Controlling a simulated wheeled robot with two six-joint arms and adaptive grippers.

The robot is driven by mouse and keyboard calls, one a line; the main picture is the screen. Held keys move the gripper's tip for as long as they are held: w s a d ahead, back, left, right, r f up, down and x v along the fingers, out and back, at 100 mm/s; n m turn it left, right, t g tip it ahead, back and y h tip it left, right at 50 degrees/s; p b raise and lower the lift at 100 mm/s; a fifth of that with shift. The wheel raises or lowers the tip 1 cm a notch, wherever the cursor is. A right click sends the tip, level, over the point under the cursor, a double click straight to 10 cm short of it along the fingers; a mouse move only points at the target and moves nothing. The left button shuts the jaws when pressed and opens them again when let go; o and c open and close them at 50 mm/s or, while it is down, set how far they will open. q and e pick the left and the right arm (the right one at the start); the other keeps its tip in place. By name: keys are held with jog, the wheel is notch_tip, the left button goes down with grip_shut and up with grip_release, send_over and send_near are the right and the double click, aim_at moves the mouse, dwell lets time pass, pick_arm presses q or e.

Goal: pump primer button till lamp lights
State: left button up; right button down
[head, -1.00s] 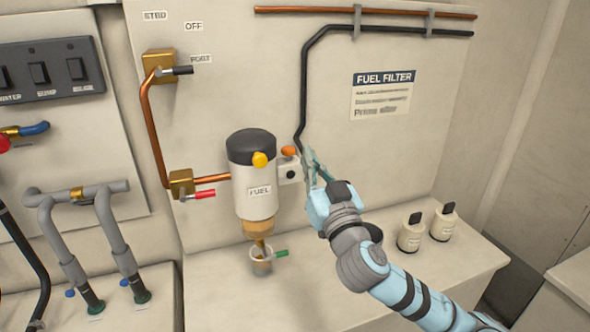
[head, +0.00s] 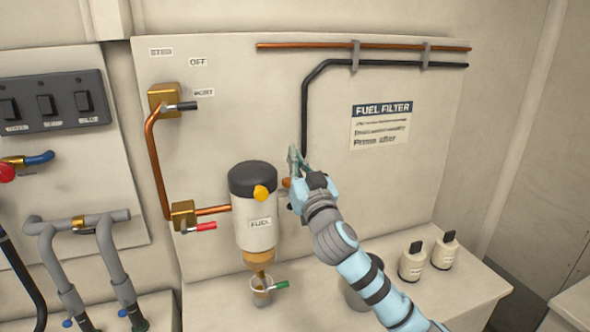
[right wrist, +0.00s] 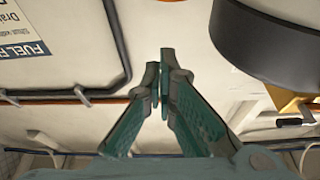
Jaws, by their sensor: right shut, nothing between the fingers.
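The fuel filter (head: 255,222) is a cream cylinder with a dark cap (head: 252,179), mounted on the panel. A round yellow knob (head: 260,192) sits on the front of the cap. An orange piece (head: 286,183) shows right of the cap, partly hidden by my gripper; I cannot tell if it is lit. My right gripper (head: 295,158) is shut and empty, above and right of the cap, apart from the yellow knob. In the right wrist view its fingertips (right wrist: 167,60) are together, with the dark cap (right wrist: 270,45) to the right. My left gripper is out of view.
A clear cup (head: 261,291) with a green-handled drain hangs below the filter. Black-handled (head: 180,106) and red-handled (head: 203,227) valves are to the left. Two cream containers (head: 411,264) stand on the ledge at right. A black pipe (head: 304,110) runs above my gripper.

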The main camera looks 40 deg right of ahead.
jog(key=f, duration=0.4)
jog(key=shift+s+a+b, duration=0.15)
jog(key=shift+s+b, duration=0.05)
jog(key=shift+b, duration=0.1)
notch_tip(320, 180, down, 2)
jog(key=shift+s+b, duration=0.1)
jog(key=shift+b, duration=1.1)
jog(key=shift+a, duration=0.1)
notch_tip(320, 180, up, 5)
jog(key=p, duration=0.4)
jog(key=b+v, duration=0.3)
jog(key=v, duration=0.7)
jog(key=shift+f, duration=0.45)
